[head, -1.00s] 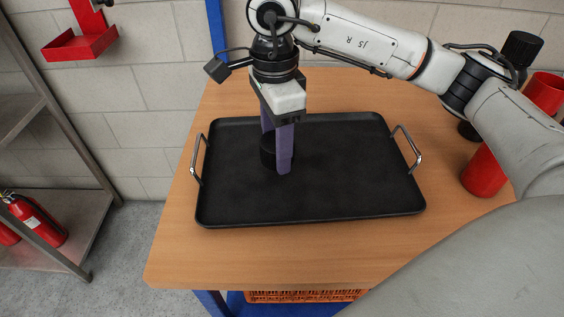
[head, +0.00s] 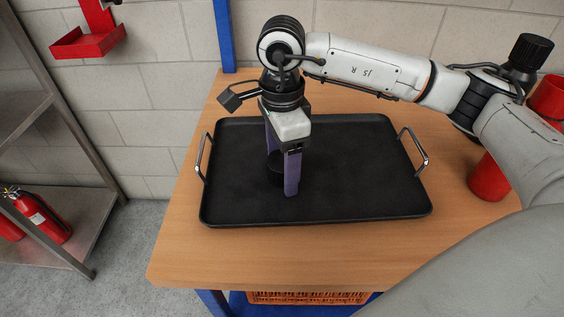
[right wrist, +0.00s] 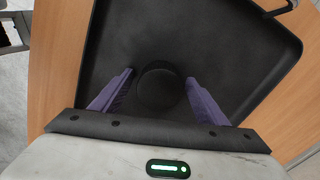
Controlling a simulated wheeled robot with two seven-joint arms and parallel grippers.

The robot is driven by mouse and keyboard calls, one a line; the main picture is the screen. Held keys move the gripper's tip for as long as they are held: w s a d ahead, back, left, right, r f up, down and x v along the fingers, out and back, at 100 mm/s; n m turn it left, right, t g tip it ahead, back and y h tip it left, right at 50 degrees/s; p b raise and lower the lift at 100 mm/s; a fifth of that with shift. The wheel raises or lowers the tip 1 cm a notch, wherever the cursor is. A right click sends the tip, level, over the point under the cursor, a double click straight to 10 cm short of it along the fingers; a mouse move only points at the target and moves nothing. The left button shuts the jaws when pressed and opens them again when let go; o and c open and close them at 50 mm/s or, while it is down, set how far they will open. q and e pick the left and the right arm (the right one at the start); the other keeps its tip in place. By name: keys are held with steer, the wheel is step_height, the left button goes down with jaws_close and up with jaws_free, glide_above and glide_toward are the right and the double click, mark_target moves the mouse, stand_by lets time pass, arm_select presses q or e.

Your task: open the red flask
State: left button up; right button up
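A black round cap (head: 274,172) is low over the black tray (head: 360,185), between the fingers of my right gripper (head: 281,170). In the right wrist view the cap (right wrist: 159,90) shows between the two purple fingers (right wrist: 160,78), with a narrow gap on each side; the gripper looks open around it. The cap appears to rest on the tray. A red cylindrical body, likely the red flask (head: 488,179), stands on the table right of the tray; my right arm hides its top. My left gripper is not in view.
The wooden table (head: 230,255) is clear in front of the tray. A metal shelf with red extinguishers (head: 40,216) stands left.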

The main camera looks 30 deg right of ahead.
mark_target(282, 161)
step_height(282, 161, up, 12)
steer(key=shift+r+p, duration=0.2)
steer(key=shift+p, duration=0.25)
